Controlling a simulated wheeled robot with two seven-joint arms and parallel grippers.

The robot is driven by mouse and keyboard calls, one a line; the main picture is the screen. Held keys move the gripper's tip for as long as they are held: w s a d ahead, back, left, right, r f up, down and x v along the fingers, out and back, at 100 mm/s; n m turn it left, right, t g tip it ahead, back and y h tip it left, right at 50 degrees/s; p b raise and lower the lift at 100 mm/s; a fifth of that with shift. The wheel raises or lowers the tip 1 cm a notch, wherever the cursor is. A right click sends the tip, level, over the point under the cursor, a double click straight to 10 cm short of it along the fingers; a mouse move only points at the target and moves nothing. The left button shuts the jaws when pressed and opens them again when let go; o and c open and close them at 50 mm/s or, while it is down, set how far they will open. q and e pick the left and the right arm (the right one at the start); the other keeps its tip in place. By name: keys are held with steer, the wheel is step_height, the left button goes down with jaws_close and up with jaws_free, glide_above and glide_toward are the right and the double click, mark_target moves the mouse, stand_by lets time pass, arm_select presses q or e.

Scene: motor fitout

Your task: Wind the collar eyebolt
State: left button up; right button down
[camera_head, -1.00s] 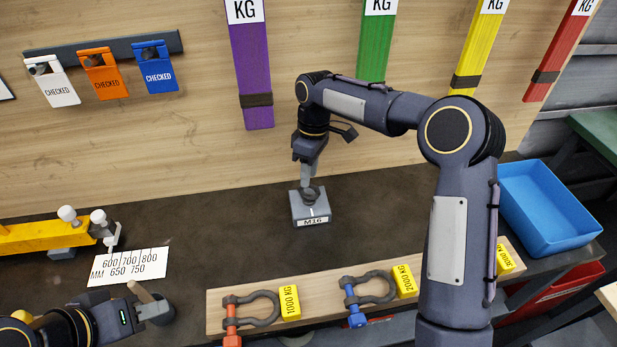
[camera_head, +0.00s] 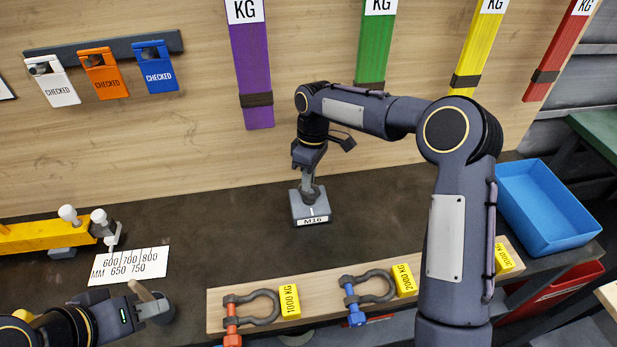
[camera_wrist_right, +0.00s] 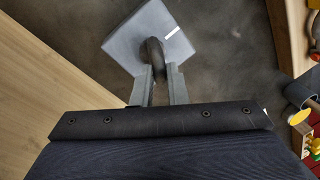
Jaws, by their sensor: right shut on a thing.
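The collar eyebolt (camera_wrist_right: 155,50) is a dark ring standing on a grey block (camera_head: 305,212) labelled M16, at the middle of the bench. My right gripper (camera_head: 308,188) points down over the block and is shut on the eyebolt. In the right wrist view, the two fingers of my right gripper (camera_wrist_right: 158,80) sit at the near side of the ring, and the grey block (camera_wrist_right: 135,35) lies beyond. The eyebolt's shank is hidden. My left gripper (camera_head: 155,308) is at the lower left, far from the block; its finger gap is hard to make out.
A wooden board (camera_head: 330,309) with shackles lies at the front. A blue bin (camera_head: 545,215) stands at the right. A yellow beam (camera_head: 45,236) and a white size card (camera_head: 128,265) lie at the left. The bench around the block is clear.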

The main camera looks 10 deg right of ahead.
steer(key=shift+m, duration=0.3)
steer(key=m+b, duration=0.1)
steer(key=m, duration=0.4)
steer(key=shift+d+t+y, duration=0.15)
steer(key=shift+t+y, duration=0.25)
steer(key=m+b, duration=0.1)
steer(key=m, duration=0.3)
steer(key=shift+t, duration=0.4)
steer(key=shift+d+r+m, duration=0.1)
steer(key=shift+m, duration=1)
steer(key=c, duration=1.5)
jaws_free()
steer(key=shift+c, duration=0.2)
steer(key=shift+o, duration=0.4)
